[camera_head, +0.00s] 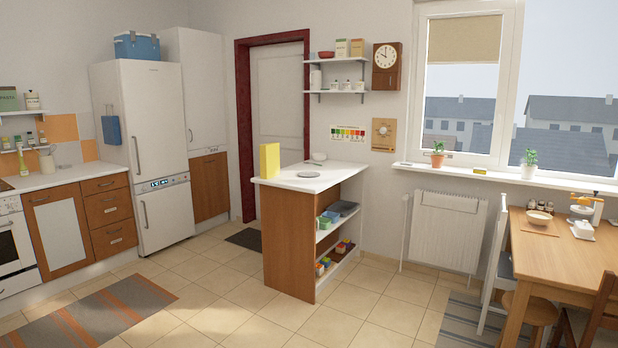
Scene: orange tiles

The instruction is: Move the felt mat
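No gripper of mine shows in the head view. I cannot tell for certain which thing is the felt mat. A flat grey round piece (308,174) lies on the white top of the kitchen island (335,176), near a yellow upright box (269,161). A dark grey mat (245,239) lies on the floor before the door, partly hidden by the island. A small brown placemat (531,230) lies on the wooden table at the right, near a white bowl (539,217).
A striped rug (97,315) lies at the lower left, and a grey rug (462,325) lies partly under the wooden table (560,260). Chairs and a stool (530,308) crowd the table. Tiled floor is clear between the left rug and the island.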

